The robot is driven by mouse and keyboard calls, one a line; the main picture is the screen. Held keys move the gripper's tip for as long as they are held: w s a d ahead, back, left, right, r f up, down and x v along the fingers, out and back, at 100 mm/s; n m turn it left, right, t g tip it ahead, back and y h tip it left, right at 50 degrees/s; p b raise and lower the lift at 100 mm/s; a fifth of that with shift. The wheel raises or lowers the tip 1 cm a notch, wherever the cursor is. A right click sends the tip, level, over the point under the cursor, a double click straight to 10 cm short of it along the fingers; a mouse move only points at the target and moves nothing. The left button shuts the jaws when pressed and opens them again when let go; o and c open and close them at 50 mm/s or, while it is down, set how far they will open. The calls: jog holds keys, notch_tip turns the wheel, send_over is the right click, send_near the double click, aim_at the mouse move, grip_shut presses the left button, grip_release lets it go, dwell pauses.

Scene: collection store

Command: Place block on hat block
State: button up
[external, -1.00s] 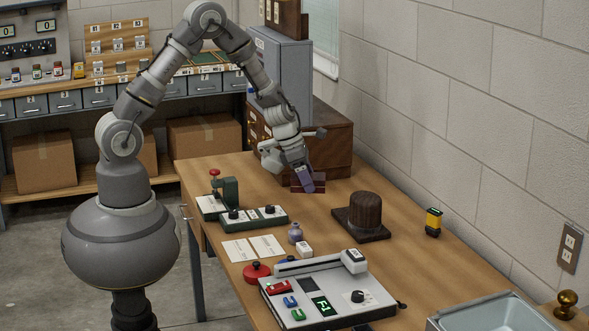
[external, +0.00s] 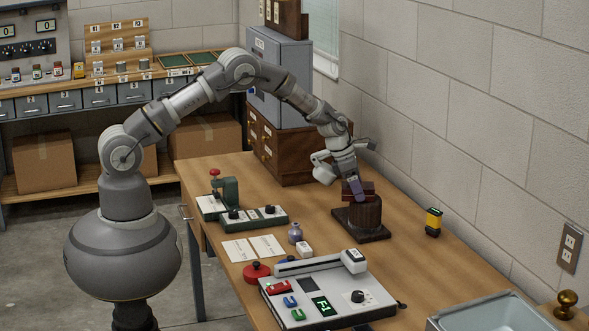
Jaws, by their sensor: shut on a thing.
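The hat block (external: 368,217) is a dark brown wooden cylinder on a flat square base, upright on the wooden table. My gripper (external: 356,190) points down over its top and is shut on a dark red block (external: 366,187). The block shows on both sides of the purple-grey finger, and its middle is hidden behind that finger. The block is at the top of the hat block, covering part of its upper face. I cannot tell whether the two touch or a small gap is left.
A wooden drawer cabinet (external: 293,155) stands behind. A yellow and black device (external: 433,222) stands to the right by the wall. The table near the cabinet is clear.

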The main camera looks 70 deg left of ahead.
jog(key=shift+r, duration=0.1)
jog(key=shift+f, duration=0.2)
jog(key=o, duration=1.1)
jog(key=shift+o, duration=0.2)
jog(key=shift+r, duration=0.15)
